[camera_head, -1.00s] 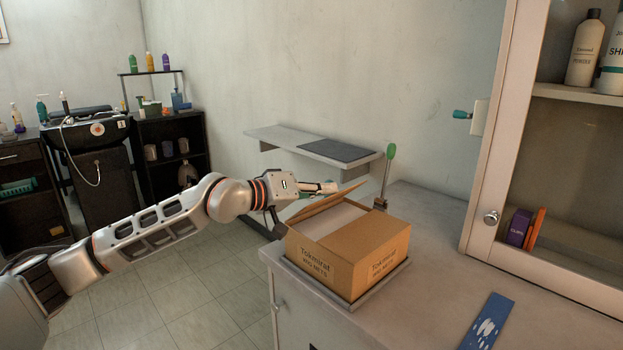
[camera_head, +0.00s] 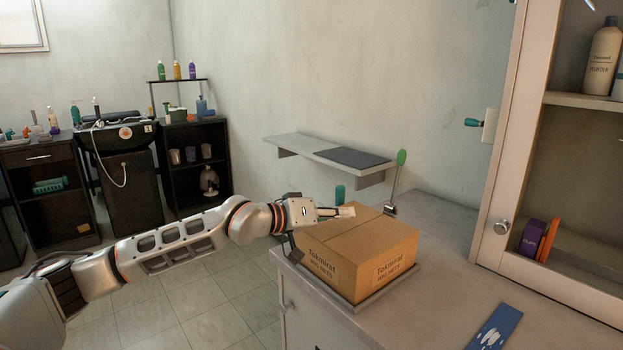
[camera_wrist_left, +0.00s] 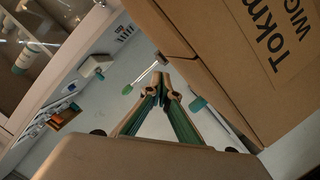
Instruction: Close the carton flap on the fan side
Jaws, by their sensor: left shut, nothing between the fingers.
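The brown cardboard carton (camera_head: 358,262), printed "Tokmirat WIG NETS", sits on a grey tray (camera_head: 400,283) at the counter's left end. Its top looks closed, with the left flap (camera_head: 335,234) lying flat or nearly so. My left gripper (camera_head: 347,211) is shut and empty at the carton's back left top edge. I cannot tell whether it touches the flap. In the left wrist view the shut fingers (camera_wrist_left: 163,85) point past the carton (camera_wrist_left: 225,60), which fills the upper right. I cannot identify a fan. My right gripper is not in view.
A green-headed upright tool (camera_head: 401,158) stands behind the carton, with a teal cylinder (camera_head: 340,194) near the gripper. A wall shelf (camera_head: 310,147) is behind. A glass-door cabinet (camera_head: 500,190) stands right, and a blue packet (camera_head: 494,327) lies on the counter.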

